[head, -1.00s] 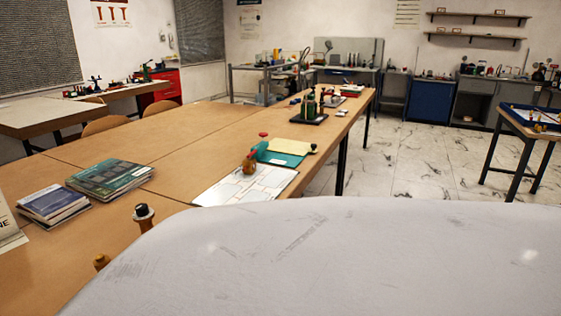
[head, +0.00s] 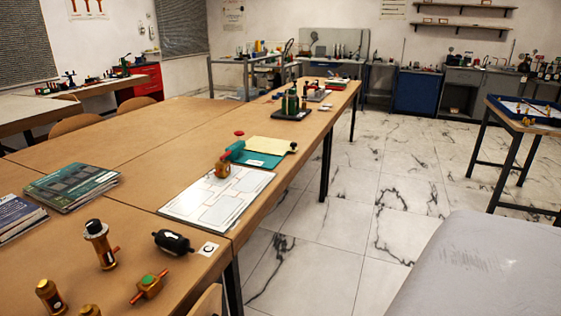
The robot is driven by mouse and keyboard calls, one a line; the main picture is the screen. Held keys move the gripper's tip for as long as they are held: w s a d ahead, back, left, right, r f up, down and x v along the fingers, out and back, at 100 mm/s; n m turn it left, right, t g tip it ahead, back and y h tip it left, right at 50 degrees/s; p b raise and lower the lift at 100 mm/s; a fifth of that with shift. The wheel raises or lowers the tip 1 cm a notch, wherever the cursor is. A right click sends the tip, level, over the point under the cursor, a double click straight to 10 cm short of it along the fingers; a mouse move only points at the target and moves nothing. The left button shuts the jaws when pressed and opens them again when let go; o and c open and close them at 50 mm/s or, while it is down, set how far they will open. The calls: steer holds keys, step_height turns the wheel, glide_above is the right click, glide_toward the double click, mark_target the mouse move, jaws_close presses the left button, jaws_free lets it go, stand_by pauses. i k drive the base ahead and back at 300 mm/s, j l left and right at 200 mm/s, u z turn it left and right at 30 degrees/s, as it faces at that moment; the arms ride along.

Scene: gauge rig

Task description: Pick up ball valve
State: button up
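My gripper is not in view. A pale grey scuffed part of my own body fills the lower right corner, clear of the table items.
Near the front edge stand a black-capped brass fitting (head: 102,244), a black cylinder (head: 173,242) and another brass part (head: 50,297). Books (head: 71,187) lie at left. A teal and yellow folder (head: 264,150) lies beyond the sheet. The tiled floor (head: 330,235) right of the table is open.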

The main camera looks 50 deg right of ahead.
mark_target(223, 169)
steer(key=z, duration=1.05)
steer(key=i+l, duration=0.1)
steer(key=l, duration=0.25)
steer(key=i+l, duration=0.1)
steer(key=l, duration=0.2)
steer(key=i+l, duration=0.7)
steer(key=i+j, duration=0.3)
steer(key=i, duration=0.2)
steer(key=z, duration=0.05)
